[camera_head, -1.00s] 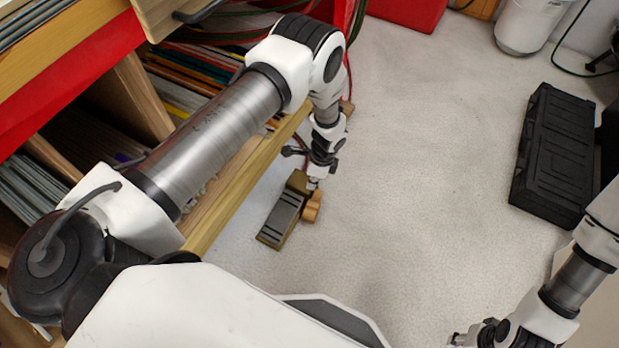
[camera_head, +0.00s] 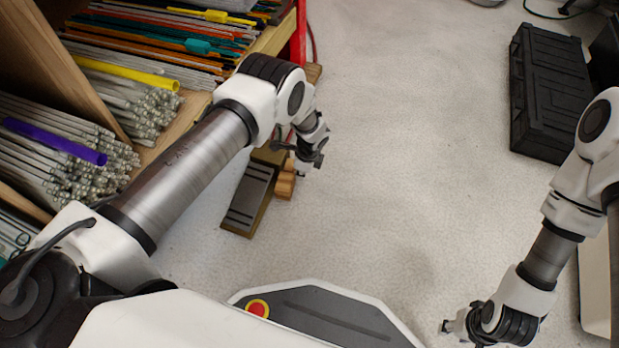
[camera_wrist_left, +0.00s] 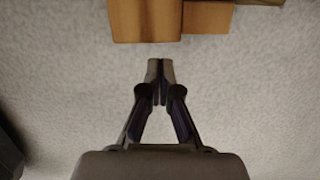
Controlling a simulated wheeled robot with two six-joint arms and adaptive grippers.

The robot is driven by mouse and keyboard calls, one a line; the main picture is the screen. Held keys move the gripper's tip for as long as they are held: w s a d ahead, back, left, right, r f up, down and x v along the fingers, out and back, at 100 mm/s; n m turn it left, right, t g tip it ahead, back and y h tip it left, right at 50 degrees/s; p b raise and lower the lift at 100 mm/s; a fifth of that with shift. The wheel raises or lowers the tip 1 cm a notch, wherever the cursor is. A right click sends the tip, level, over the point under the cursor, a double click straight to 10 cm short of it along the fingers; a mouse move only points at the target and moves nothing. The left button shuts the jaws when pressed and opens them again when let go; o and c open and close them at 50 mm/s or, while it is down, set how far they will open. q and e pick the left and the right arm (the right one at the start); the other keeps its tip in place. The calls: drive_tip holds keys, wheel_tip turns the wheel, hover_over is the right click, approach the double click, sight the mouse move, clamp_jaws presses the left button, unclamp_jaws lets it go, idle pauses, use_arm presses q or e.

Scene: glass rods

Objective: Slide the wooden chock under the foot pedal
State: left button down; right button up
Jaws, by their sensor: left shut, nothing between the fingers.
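The foot pedal (camera_head: 249,196) lies on the floor beside the shelf, a long dark-grey ridged plate in a brownish frame. The wooden chock (camera_head: 285,184), orange-brown, sits against the pedal's right side; I cannot tell how far it reaches beneath. In the left wrist view the chock (camera_wrist_left: 146,22) spans the top, with a sliver of the pedal (camera_wrist_left: 264,2) behind it. My left gripper (camera_head: 312,163) is low, just right of the chock. Its fingertips (camera_wrist_left: 160,68) are together, empty, and a small gap short of the chock. My right gripper (camera_head: 447,327) hangs at the lower right; its fingers are unclear.
A shelf (camera_head: 185,110) with folders and bundled rods stands on the left, its wooden edge close to my left arm. A black case (camera_head: 552,90) lies at the right. The pale floor (camera_head: 410,150) between is clear.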

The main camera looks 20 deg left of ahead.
sight(284, 178)
use_arm(q)
drive_tip(key=a, duration=0.3)
drive_tip(key=a+b, duration=0.1)
drive_tip(key=a, duration=0.1)
drive_tip(key=shift+s+a+f, duration=0.15)
drive_tip(key=shift+s+a, duration=0.05)
drive_tip(key=shift+a, duration=0.2)
drive_tip(key=shift+a+f+b, duration=0.4)
drive_tip(key=shift+f+b, duration=0.3)
drive_tip(key=shift+b, duration=0.5)
drive_tip(key=shift+r, duration=0.1)
drive_tip(key=shift+s, duration=0.1)
drive_tip(key=shift+d, duration=0.65)
